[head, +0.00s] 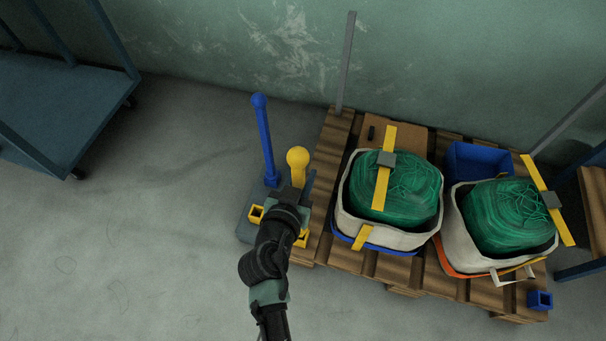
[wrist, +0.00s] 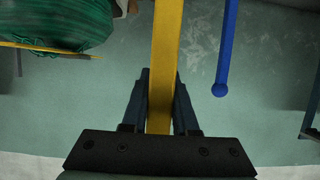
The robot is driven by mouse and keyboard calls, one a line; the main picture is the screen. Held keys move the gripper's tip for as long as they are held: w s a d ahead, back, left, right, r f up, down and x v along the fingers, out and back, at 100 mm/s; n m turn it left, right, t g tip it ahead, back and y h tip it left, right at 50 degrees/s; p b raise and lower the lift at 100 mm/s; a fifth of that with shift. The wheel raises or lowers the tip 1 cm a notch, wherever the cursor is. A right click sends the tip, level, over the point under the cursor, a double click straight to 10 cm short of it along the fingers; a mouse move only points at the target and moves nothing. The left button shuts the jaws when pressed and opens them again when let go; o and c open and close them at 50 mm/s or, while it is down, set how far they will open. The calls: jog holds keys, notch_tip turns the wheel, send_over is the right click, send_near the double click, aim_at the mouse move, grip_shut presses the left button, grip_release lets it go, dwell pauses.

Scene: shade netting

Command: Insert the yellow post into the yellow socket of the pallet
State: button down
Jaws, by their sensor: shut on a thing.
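The yellow post (head: 297,158) shows in the head view as a round yellow knob and a short shaft just beyond my gripper (head: 296,192). In the wrist view the yellow post (wrist: 168,50) runs between the two dark fingers of my gripper (wrist: 161,95), which is shut on it. The post's lower part is hidden behind my arm. The yellow socket (head: 303,238) is at the near left corner of the pallet (head: 322,205), partly covered by my arm. I cannot tell whether the post touches anything below.
A grey stand (head: 245,230) left of the pallet bears another yellow socket (head: 256,213) and an upright blue post (head: 264,140). White bags of green netting (head: 410,190) fill the pallet. A blue socket (head: 540,299) is at its near right corner.

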jog(key=shift+f+b, duration=0.7)
jog(key=shift+b, duration=0.3)
dwell(0.8)
jog(key=shift+f+b, duration=0.85)
jog(key=shift+b, duration=0.05)
jog(key=shift+f, duration=0.15)
jog(key=shift+f+b, duration=0.75)
jog(key=shift+b, duration=0.2)
jog(key=shift+f, duration=0.1)
jog(key=c, duration=0.6)
grip_release()
jog(key=p+v, duration=0.3)
jog(key=v, duration=1)
jog(key=shift+p, duration=0.4)
